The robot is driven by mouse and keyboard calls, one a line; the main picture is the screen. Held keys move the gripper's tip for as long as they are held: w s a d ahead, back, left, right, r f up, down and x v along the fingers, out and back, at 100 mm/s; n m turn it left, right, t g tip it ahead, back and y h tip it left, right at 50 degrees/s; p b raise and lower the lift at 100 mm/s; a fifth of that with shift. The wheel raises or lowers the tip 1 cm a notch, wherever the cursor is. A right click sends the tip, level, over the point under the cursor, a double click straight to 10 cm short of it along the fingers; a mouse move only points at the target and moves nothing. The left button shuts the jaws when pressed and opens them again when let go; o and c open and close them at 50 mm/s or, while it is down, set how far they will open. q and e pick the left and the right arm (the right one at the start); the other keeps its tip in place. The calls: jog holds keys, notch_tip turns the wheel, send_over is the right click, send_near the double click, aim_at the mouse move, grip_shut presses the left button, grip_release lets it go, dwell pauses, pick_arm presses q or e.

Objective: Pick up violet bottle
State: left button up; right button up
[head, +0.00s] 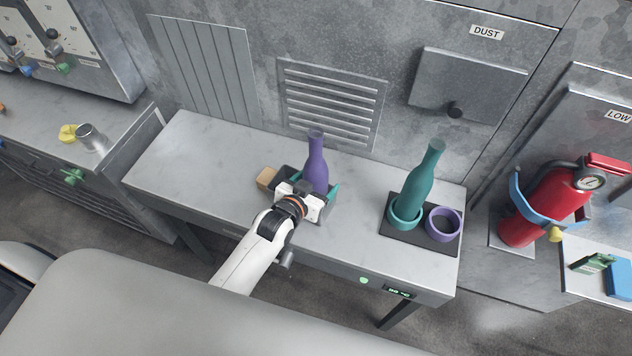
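The violet bottle (316,168) stands upright on the grey table, left of the table's middle. My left gripper (316,186) is at its lower part, reaching in from the front. Teal-edged parts show on both sides of the bottle there. The gripper hides the bottle's base, and I cannot tell whether the fingers touch the bottle. My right gripper is not in view.
On the table's right, a dark tray (421,239) holds a teal ring (404,217) with a teal bottle (418,184) in it, and an empty violet ring (444,225). A tan block (267,178) lies left of the gripper. A wall stands behind.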

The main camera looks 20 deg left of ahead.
pick_arm(q)
jog(key=shift+c, duration=0.8)
jog(key=c, duration=1.2)
jog(key=shift+r, duration=0.1)
